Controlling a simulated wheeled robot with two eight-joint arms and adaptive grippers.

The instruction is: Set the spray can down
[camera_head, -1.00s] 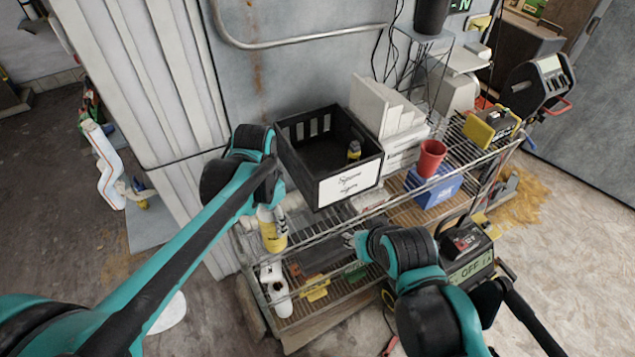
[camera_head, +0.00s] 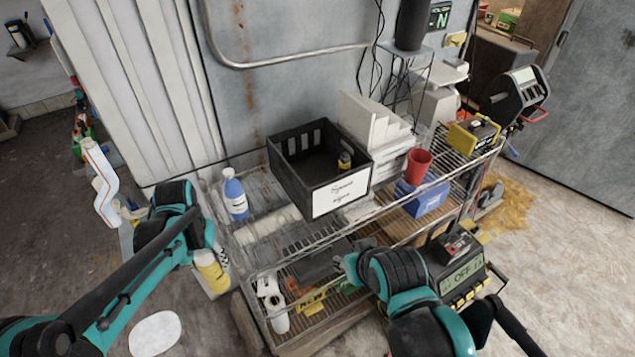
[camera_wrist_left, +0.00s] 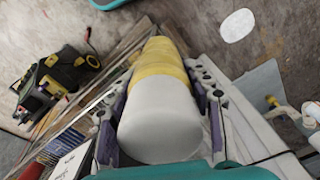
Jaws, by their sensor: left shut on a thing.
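The spray can (camera_head: 211,272), yellow with a white end, hangs tilted from my left gripper (camera_head: 207,250) just left of the wire shelf's left end. In the left wrist view the can (camera_wrist_left: 160,65) lies lengthwise between the two fingers of the left gripper (camera_wrist_left: 160,105), which is shut on it. Its white end faces the camera. The wire shelf (camera_head: 275,243) has bare room on its upper level, left of the black crate. My right gripper (camera_head: 347,264) is in front of the shelf; its fingers are too small to read.
A blue bottle (camera_head: 235,196) stands at the upper shelf's back left corner. The black crate (camera_head: 290,178), a red cup (camera_head: 418,165) and a blue box (camera_head: 428,197) stand farther right. A white bottle-like thing (camera_head: 273,303) lies on the lower level.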

